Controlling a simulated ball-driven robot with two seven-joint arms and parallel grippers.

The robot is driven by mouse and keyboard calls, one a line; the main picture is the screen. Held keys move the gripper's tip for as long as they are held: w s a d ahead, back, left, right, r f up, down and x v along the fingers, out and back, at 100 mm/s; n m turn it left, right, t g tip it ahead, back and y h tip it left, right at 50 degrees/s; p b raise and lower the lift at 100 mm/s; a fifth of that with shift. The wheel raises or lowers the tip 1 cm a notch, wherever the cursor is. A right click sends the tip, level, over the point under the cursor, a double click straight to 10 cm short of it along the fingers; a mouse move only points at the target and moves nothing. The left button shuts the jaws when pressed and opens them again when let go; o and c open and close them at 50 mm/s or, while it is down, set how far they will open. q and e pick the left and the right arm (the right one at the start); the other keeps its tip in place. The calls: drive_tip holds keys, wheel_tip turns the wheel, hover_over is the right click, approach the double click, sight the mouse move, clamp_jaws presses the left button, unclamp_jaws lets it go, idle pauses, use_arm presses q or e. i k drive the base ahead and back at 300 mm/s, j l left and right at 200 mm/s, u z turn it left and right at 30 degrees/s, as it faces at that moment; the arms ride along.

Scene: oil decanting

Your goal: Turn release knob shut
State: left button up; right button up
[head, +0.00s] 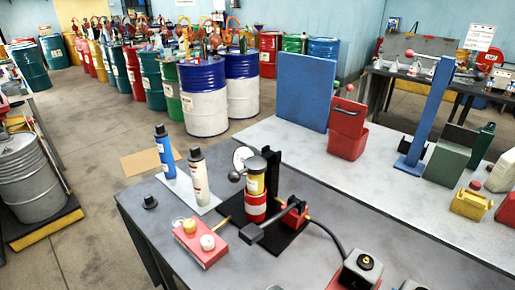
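Neither of my grippers is in view. A red box (204,249) with a yellow knob (189,226) and a white knob (207,242) lies in front. I cannot tell which part is the release knob, or whether it is open or shut.
A blue bottle (164,148) and a white bottle (198,178) stand left of the cylinder. A small black knob-like part (149,201) lies near the table's left edge. A black hose (330,233) runs to a grey box (361,270). Drums stand behind.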

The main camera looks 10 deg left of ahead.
sight(207, 240)
drive_tip(key=j+z, duration=0.15)
drive_tip(key=j, duration=0.35)
drive_tip(key=j+z, duration=0.1)
drive_tip(key=j, duration=0.45)
drive_tip(key=k+j+z, duration=0.15)
drive_tip(key=j, duration=0.35)
drive_tip(key=k+j+z, duration=0.1)
drive_tip(key=j, duration=0.4)
